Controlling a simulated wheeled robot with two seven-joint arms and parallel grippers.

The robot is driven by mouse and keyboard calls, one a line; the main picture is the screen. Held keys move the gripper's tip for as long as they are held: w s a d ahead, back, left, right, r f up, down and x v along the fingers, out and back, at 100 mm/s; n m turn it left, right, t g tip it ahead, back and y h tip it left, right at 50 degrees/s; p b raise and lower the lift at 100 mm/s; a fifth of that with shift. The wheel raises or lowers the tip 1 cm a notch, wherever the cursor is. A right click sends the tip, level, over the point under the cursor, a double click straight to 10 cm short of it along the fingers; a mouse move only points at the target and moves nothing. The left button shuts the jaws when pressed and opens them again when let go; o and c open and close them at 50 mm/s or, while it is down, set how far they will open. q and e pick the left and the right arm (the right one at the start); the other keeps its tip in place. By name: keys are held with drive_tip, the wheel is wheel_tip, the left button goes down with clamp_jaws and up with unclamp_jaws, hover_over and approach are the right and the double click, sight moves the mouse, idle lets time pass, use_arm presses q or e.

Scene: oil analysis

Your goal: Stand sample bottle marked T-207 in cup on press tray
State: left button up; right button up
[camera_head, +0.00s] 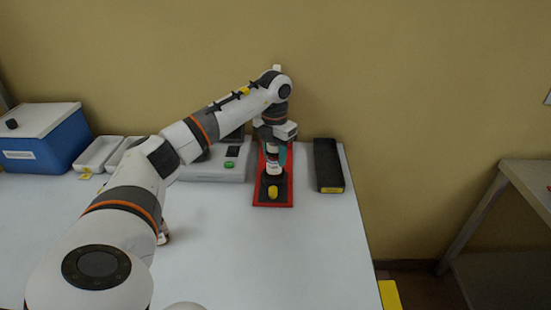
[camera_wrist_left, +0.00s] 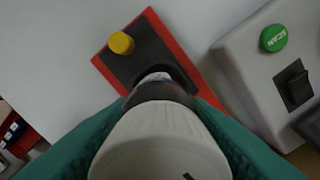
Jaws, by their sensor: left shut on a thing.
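My left gripper (camera_head: 274,150) has teal fingers shut on a sample bottle (camera_head: 273,165) with a white label and dark bands. In the left wrist view the bottle (camera_wrist_left: 160,140) is seen from above, held upright or nearly so between the fingers. The label's marking is too small to read. The red press tray (camera_head: 260,197) lies below and carries a black block with a yellow knob (camera_head: 273,192). The bottle's lower end is over the black holder (camera_wrist_left: 140,62) on the tray; whether it touches or sits inside the cup is hidden. My right gripper is out of view.
A pale instrument (camera_head: 225,165) with a green SCAN button stands left of the tray. A black box (camera_head: 328,165) stands right of it. White trays (camera_head: 98,153) and a blue cooler (camera_head: 45,140) are farther left. The front right of the table (camera_head: 290,260) is clear.

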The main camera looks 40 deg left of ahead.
use_arm(q)
wheel_tip(320, 180, down, 2)
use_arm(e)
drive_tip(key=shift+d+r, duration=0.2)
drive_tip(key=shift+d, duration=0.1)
use_arm(q)
drive_tip(key=shift+f, duration=0.35)
drive_tip(key=o, duration=1)
drive_tip(key=shift+o, duration=0.2)
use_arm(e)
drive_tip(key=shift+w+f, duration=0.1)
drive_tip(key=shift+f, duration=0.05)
use_arm(q)
drive_tip(key=shift+r, duration=0.55)
wheel_tip(320, 180, up, 12)
drive_tip(key=shift+f+b, duration=0.2)
drive_tip(key=shift+b, duration=0.2)
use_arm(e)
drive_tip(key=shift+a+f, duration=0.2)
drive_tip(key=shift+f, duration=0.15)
